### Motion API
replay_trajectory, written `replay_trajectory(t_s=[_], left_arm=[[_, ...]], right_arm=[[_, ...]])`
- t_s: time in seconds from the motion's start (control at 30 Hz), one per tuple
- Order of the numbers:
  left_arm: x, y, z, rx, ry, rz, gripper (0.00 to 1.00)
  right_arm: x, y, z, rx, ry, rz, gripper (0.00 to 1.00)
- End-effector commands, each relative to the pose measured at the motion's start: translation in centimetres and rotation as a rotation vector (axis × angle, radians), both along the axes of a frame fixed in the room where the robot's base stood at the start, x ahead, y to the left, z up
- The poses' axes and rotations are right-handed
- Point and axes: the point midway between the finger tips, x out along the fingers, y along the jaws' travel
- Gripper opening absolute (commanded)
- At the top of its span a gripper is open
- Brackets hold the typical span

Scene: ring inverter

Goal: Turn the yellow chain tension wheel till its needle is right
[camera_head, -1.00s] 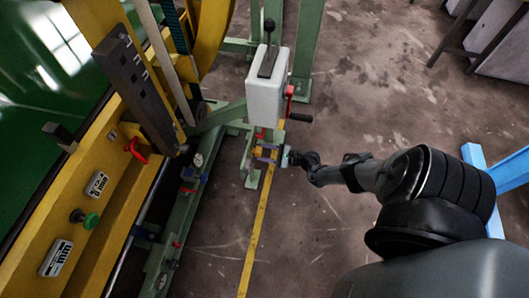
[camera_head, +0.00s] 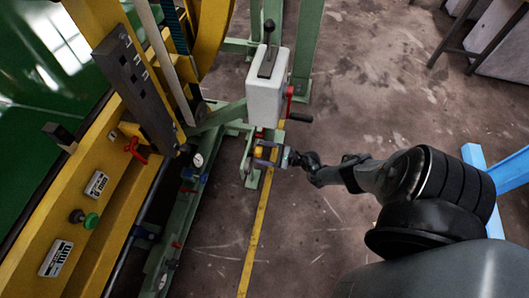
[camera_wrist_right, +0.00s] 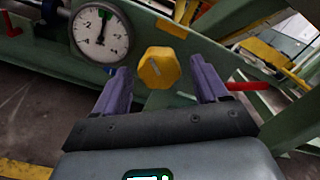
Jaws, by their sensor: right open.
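The yellow wheel (camera_wrist_right: 160,68) is a faceted knob with a pale mark on its face, in the upper middle of the right wrist view. To its left is a round white dial (camera_wrist_right: 88,44) with a dark needle pointing nearly straight up, slightly right. My right gripper (camera_wrist_right: 158,85) is open, with a purple finger on each side of the wheel and visible gaps between. In the head view my right gripper (camera_head: 264,155) is at the green frame below the grey lever box; the wheel is hard to tell apart there. My left gripper is not in view.
A grey box (camera_head: 266,98) with a black lever and a red crank stands just beyond my right gripper. A yellow machine (camera_head: 80,205) fills the left. A red bar (camera_wrist_right: 248,86) is right of the fingers. Concrete floor (camera_head: 330,110) is open at right.

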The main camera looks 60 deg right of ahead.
Motion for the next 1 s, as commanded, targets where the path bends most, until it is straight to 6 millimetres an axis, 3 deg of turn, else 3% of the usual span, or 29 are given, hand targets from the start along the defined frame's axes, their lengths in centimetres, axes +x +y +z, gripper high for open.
replay_trajectory(t_s=[0.27,0.8,1.0], left_arm=[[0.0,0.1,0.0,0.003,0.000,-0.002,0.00],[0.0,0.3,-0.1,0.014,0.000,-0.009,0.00],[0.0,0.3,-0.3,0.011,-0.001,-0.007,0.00]], right_arm=[[-0.6,-0.2,0.0,0.000,0.002,0.000,0.73],[-8.5,-2.2,-0.1,0.000,0.002,0.000,0.73],[-10.2,-2.7,-0.1,0.000,0.001,0.000,0.73]])
